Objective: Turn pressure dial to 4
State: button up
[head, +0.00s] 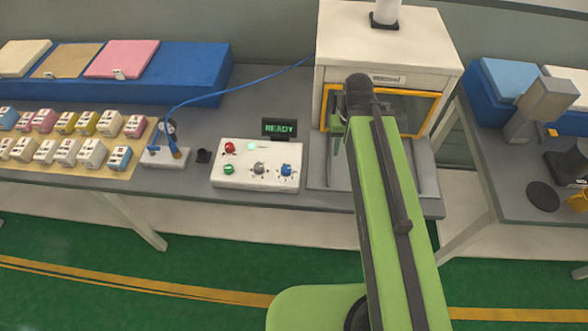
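A white control box (256,163) stands on the grey bench left of my arm. It carries a grey dial (259,168) in the middle and a blue dial (286,170) at its right. Small marks surround both dials, but they are too small to read, so I cannot tell which is the pressure dial or where either points. A red button (229,147) and a green button (228,169) are on the left. My green arm reaches up to the right of the box, apart from it. Only a small green part of its end shows; my gripper's fingers are hidden.
A small display (279,128) behind the box reads READY. A white machine (385,50) with a yellow-framed opening stands behind my arm. A white block (166,157) with a blue cable (230,90) and several small coloured boxes lie to the left.

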aim_at(285, 171)
jog(key=k, duration=1.15)
jog(key=u, duration=0.4)
jog(key=i, duration=0.95)
